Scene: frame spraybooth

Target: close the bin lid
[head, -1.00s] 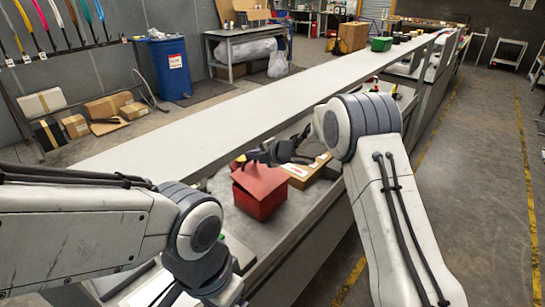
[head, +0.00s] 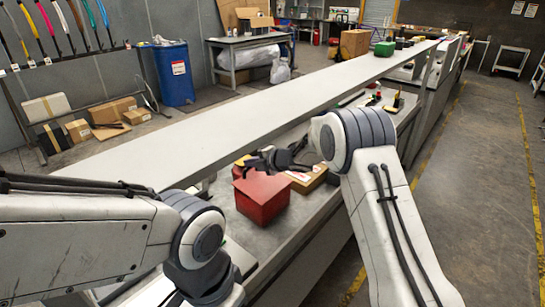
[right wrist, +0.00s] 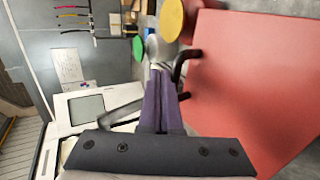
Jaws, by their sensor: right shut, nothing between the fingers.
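The red bin (head: 262,208) stands on the grey bench in the head view, in front of my right gripper. Its red lid (head: 262,186) lies low over the opening and looks almost flat; I cannot tell whether it is fully flush. My right gripper (head: 249,161) is shut and empty, just behind and above the lid's far edge. In the right wrist view, the shut purple fingers (right wrist: 160,75) point past the left side of the large red lid (right wrist: 255,85). A dark curved handle (right wrist: 185,68) is at the lid's edge. My left gripper is out of the head view.
A cardboard box (head: 308,180) lies beside the bin on its right. A long raised grey shelf (head: 200,135) runs behind the bin. Round yellow (right wrist: 172,18) and green (right wrist: 138,48) things show near the fingertips in the wrist view.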

